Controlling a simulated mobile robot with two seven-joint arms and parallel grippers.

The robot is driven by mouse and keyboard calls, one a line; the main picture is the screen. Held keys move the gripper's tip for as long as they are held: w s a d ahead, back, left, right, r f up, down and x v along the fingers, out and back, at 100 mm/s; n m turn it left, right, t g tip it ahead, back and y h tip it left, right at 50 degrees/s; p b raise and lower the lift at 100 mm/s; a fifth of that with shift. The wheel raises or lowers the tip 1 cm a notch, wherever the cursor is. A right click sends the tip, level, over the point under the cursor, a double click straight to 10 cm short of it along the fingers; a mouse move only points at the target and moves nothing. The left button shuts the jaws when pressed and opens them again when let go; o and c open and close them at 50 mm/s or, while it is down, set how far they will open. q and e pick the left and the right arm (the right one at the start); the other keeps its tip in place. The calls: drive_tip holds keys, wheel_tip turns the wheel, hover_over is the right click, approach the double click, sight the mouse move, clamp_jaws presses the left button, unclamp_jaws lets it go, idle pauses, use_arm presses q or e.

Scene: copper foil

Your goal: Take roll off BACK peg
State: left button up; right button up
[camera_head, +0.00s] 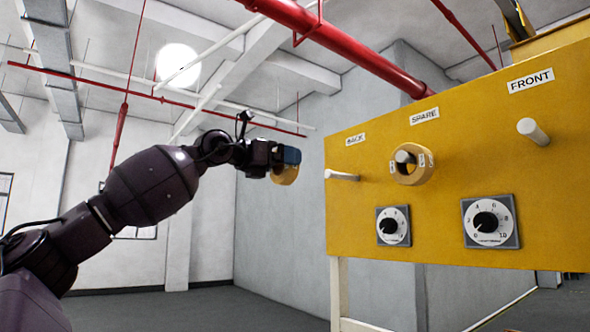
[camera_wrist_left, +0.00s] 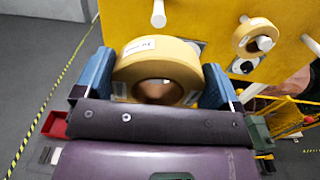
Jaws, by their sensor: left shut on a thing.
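My left gripper (camera_head: 290,157) is shut on a tan roll (camera_head: 285,175), held in the air to the left of the yellow panel (camera_head: 460,180). In the left wrist view the roll (camera_wrist_left: 160,62) sits between the two blue fingers, with a white label on its rim. The BACK peg (camera_head: 342,175) is a bare white rod below the BACK label (camera_head: 355,139); the held roll is apart from it. It also shows bare in the left wrist view (camera_wrist_left: 158,14), beyond the roll. My right gripper is not in view.
A second tan roll (camera_head: 413,176) hangs on the SPARE peg. The FRONT peg (camera_head: 532,130) is bare. Two dials, one on the left (camera_head: 392,226) and one on the right (camera_head: 489,221), are below the pegs. A red bin (camera_wrist_left: 55,124) is on the floor. Space left of the panel is open.

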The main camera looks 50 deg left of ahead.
use_arm(q)
drive_tip(key=s+a+r+b, duration=0.1)
drive_tip(key=s+b, duration=0.6)
drive_tip(key=s, duration=0.8)
drive_tip(key=shift+s+r, duration=0.15)
drive_tip(key=shift+s, duration=0.25)
idle(1.5)
